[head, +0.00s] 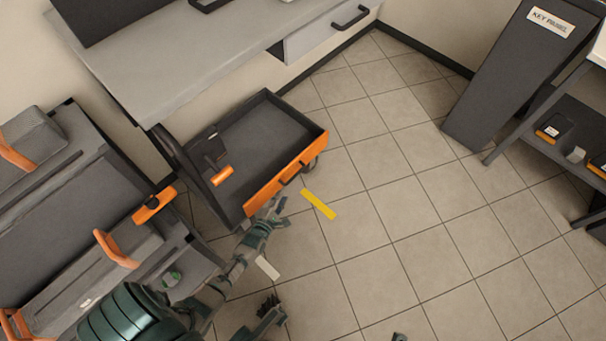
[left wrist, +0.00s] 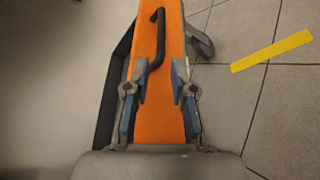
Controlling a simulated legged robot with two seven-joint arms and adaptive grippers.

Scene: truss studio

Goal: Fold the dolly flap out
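The dolly (head: 262,128) is a low dark tray on wheels, partly under the grey bench. Its flap (head: 290,172) is the orange panel along the front side, standing upright, with a black bar handle (left wrist: 156,40). The orange flap (left wrist: 170,75) runs up the middle of the left wrist view. My left gripper (head: 272,208) is just in front of the flap in the head view. In the left wrist view its blue-padded fingers (left wrist: 160,95) are apart with nothing between them, below the handle. A small dark tip at the head view's bottom edge may be my right gripper.
A yellow strip (head: 319,204) lies on the tiled floor beside the dolly. A bench (head: 200,60) stands behind. A grey cart (head: 70,215) with orange handles is at left. A key panel stand (head: 512,80) and shelf are at right.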

